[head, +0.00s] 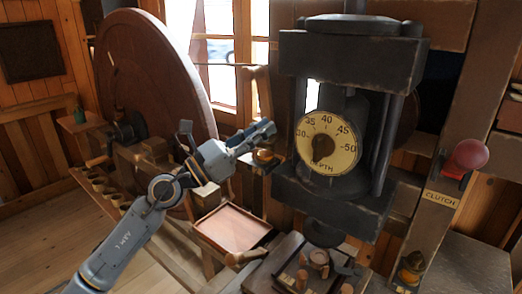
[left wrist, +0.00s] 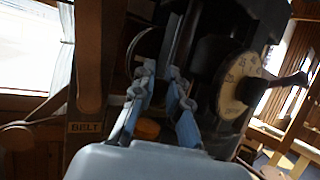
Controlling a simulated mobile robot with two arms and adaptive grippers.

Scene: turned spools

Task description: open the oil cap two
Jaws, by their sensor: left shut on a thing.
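A small brass oil cup (head: 263,156) sits on the left side of the dark press, below my left gripper (head: 265,133). Its orange-brown body also shows between the fingers in the left wrist view (left wrist: 148,128). My left gripper is shut on its cap, which the fingers mostly hide; I cannot tell how far the cap is open. The fingers (left wrist: 160,75) look slightly apart in the left wrist view. A second brass oil cup (head: 411,268) stands at the lower right. No number shows on either cup. My right gripper is not in view.
The depth dial (head: 328,143) and the press body stand just right of my left gripper. A clutch lever with a red knob (head: 470,153) is farther right. A shallow tray (head: 232,228) lies below my arm. A large wooden wheel (head: 150,75) stands behind left.

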